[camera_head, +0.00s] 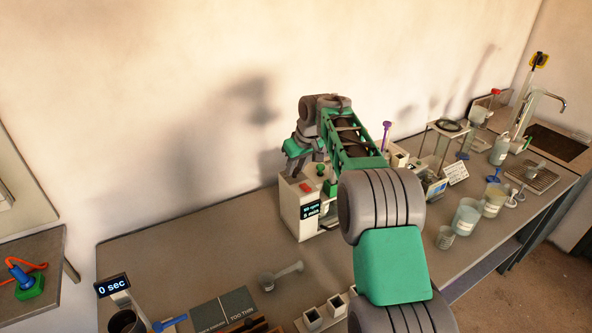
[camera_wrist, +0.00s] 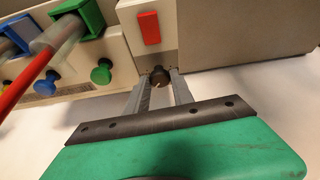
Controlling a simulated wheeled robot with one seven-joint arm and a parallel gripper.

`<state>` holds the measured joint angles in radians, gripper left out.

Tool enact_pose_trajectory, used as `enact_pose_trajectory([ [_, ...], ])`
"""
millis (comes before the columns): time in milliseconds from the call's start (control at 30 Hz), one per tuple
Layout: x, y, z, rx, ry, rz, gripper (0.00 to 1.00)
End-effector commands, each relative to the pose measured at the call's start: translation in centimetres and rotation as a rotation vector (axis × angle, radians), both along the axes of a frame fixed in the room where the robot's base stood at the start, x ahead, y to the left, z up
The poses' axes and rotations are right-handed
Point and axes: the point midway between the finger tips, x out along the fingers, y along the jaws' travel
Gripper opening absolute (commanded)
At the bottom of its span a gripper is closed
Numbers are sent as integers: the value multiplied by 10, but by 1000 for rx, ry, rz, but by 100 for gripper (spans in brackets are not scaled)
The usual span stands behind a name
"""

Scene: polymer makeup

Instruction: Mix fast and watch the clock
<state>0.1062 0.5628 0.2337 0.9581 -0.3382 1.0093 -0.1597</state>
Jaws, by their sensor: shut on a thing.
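A white mixer box (camera_head: 297,217) stands on the bench by the back wall. Its small display (camera_head: 310,211) shows an rpm line and what looks like 0 sec; the text is too small to be sure. My gripper (camera_head: 313,165) is at its top back, beside a red button. In the wrist view, my gripper (camera_wrist: 160,82) is shut on a small dark knob (camera_wrist: 158,76) on a pale housing, below a red rectangular switch (camera_wrist: 149,27). A separate timer display (camera_head: 112,285) at front left reads 0 sec. My arm hides part of the mixer.
Beakers with pale liquids (camera_head: 466,217) stand at the right. A "TOO THIN" card (camera_head: 225,310) lies at the front. Green and blue clamps (camera_wrist: 80,17) sit close on the left in the wrist view.

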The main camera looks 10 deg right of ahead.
Motion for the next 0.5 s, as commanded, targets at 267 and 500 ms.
enact_pose_trajectory([
  [267,-1,4,-1,0,-2,-247,0],
  [500,0,6,2,1,-1,-474,0],
])
